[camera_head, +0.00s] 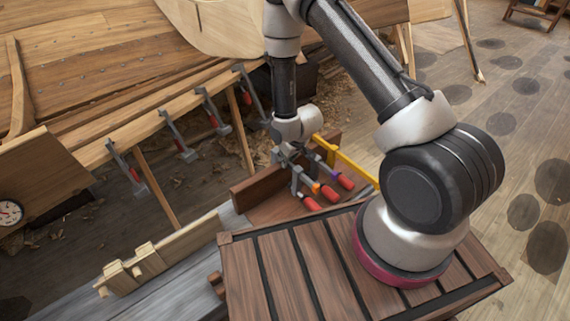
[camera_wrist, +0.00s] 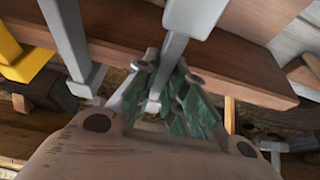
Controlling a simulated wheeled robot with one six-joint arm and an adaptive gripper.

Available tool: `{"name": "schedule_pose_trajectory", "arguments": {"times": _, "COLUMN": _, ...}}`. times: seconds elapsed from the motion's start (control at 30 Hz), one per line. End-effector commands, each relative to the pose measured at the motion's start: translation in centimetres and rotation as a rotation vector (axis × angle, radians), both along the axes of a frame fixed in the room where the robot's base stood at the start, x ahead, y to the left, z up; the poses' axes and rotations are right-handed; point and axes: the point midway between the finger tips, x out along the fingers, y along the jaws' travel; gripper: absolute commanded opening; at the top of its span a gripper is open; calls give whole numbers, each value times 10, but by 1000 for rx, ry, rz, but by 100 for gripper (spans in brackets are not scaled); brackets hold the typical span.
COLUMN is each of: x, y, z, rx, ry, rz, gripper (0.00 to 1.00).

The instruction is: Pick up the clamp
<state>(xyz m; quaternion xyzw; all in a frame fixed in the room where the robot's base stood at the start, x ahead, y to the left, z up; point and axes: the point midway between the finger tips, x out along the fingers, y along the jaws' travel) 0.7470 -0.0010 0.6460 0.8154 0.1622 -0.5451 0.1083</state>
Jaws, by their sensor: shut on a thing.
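Several clamps with grey metal bars and red handles stand together at a brown wooden box in the middle of the head view. One red handle (camera_head: 311,203) is lowest; another (camera_head: 330,193) sits beside an orange collar, and a third (camera_head: 344,181) is near a purple collar. My gripper (camera_head: 289,154) is down among their upper ends. In the wrist view my gripper (camera_wrist: 165,92) is shut on a grey clamp bar (camera_wrist: 178,52) that passes between its fingers. Which handle belongs to the held clamp is hidden.
A yellow bar (camera_head: 348,163) runs close beside the clamps; another grey bar (camera_wrist: 72,40) stands left in the wrist view. A brown board (camera_head: 258,182) borders the box. More clamps (camera_head: 180,142) hang along the hull plank. A slatted crate (camera_head: 290,265) is in front.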

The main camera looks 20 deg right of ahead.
Motion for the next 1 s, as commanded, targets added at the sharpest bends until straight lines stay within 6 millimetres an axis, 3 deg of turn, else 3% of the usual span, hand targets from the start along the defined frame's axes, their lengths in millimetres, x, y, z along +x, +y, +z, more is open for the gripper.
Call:
{"name": "schedule_pose_trajectory", "arguments": {"times": 0.17, "x": 1, "y": 0, "z": 6, "rx": 1, "ry": -3, "rz": 0, "gripper": 0}}
{"name": "schedule_pose_trajectory", "arguments": {"times": 0.37, "x": 2, "y": 0, "z": 27, "rx": 1, "ry": -4, "rz": 0, "gripper": 0}}
{"name": "schedule_pose_trajectory", "arguments": {"times": 1.0, "x": 1, "y": 0, "z": 147, "rx": 2, "ry": -6, "rz": 1, "gripper": 0}}
